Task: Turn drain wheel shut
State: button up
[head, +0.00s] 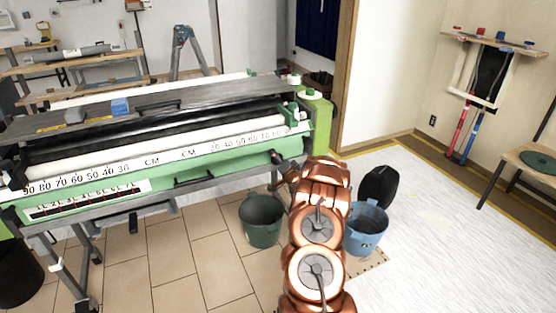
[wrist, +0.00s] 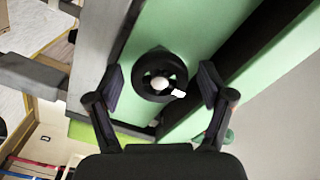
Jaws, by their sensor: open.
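The drain wheel (wrist: 153,88) is a small black handwheel with a pale hub and a white tab, on the green panel of the pasting machine (wrist: 112,134). My gripper (wrist: 162,87) is open in the wrist view, with one dark finger left of the wheel and one to its right. Gaps show between both fingers and the wheel, and I cannot tell the depth between them. In the head view my copper arm stands in front of the machine's right end (head: 318,112); the fingers and wheel cannot be clearly made out there.
A dark green bucket (head: 261,222) stands under the machine's right end. A blue bucket (head: 367,226) and a black rounded object (head: 378,187) stand right of my arm. A wooden chair (head: 535,165) is at the far right. The white floor between is clear.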

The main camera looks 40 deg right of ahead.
jog(key=shift+s, duration=0.1)
jog(key=v, duration=1.1)
jog(key=shift+s+a, duration=0.2)
jog(key=shift+s, duration=0.15)
dwell(0.7)
